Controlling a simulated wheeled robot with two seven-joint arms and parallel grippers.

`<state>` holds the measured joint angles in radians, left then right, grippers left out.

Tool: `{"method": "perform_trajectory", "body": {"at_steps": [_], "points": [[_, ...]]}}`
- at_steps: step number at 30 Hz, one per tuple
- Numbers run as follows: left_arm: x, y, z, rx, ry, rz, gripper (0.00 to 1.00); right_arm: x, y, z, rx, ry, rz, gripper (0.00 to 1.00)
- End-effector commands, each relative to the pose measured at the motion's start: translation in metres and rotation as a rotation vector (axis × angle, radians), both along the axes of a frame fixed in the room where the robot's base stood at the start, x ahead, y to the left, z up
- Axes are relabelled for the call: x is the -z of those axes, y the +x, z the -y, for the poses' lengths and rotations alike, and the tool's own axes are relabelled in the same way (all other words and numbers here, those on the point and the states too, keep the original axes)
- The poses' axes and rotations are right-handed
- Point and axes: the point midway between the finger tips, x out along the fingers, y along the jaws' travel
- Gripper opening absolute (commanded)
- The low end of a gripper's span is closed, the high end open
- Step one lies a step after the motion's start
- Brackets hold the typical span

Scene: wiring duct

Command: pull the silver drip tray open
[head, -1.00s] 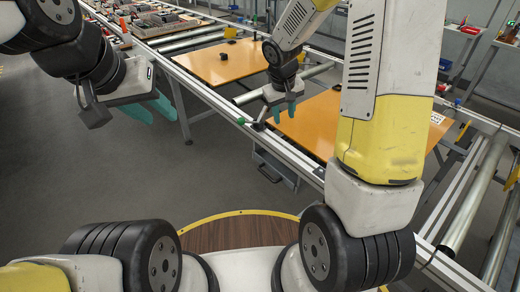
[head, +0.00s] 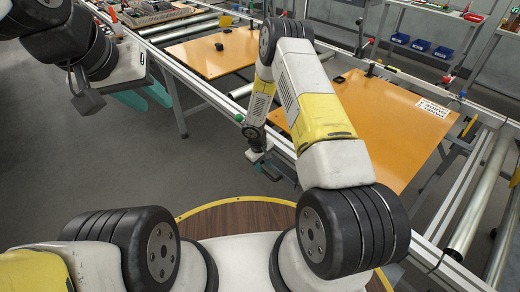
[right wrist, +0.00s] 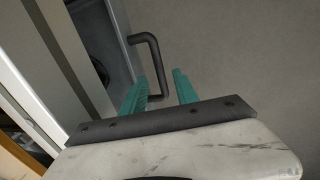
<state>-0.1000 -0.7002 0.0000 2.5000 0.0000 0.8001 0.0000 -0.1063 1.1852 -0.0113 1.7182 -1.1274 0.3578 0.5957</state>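The silver drip tray (head: 285,164) sits under the near rail of the line in the head view, mostly behind my right arm. In the right wrist view its grey front (right wrist: 122,50) and dark bar handle (right wrist: 154,62) show at upper left. My right gripper (head: 262,172) is low beside the rail, at the tray's front. In the right wrist view my right gripper (right wrist: 162,82) is open, its teal fingers apart, with the handle's near end appearing between them. Contact cannot be told. My left gripper (head: 143,97) hangs open and empty at upper left, over the floor.
The aluminium rail (head: 215,97) runs diagonally above the tray. Orange boards (head: 385,125) lie on the line behind it, with a roller (head: 478,195) at right. The grey floor (head: 130,165) in front of the line is clear.

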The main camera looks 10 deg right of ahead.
Motion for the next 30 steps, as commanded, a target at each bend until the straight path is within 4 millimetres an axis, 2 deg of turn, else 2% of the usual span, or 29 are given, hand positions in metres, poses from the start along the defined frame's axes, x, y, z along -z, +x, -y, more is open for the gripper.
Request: {"method": "perform_trajectory", "body": {"at_steps": [3, 7, 17, 18, 23, 24, 30], "points": [[0.0, 0.0, 0.0, 0.0, 0.0, 0.0, 0.36, 0.019, 0.001, 0.004, 0.001, 0.0, -0.002, 0.36], [0.0, 0.0, 0.0, 0.0, 0.0, 0.0, 0.36, 0.032, 0.003, 0.006, 0.001, 0.0, -0.001, 0.36], [0.0, 0.0, 0.0, 0.0, 0.0, 0.0, 0.36, 0.037, 0.004, 0.007, 0.002, 0.001, 0.001, 0.36], [0.0, 0.0, 0.0, 0.0, 0.0, 0.0, 0.36, 0.037, 0.004, 0.007, 0.002, 0.0, 0.0, 0.34], [0.0, 0.0, 0.0, 0.0, 0.0, 0.0, 0.36, 0.037, 0.004, 0.007, 0.001, 0.0, 0.0, 0.03], [0.0, 0.0, 0.0, 0.0, 0.0, 0.0, 0.36, 0.037, 0.004, 0.007, 0.001, 0.0, 0.0, 0.0], [0.0, 0.0, 0.0, 0.0, 0.0, 0.0, 0.36, 0.037, 0.004, 0.007, 0.001, 0.0, 0.0, 0.0]]}}
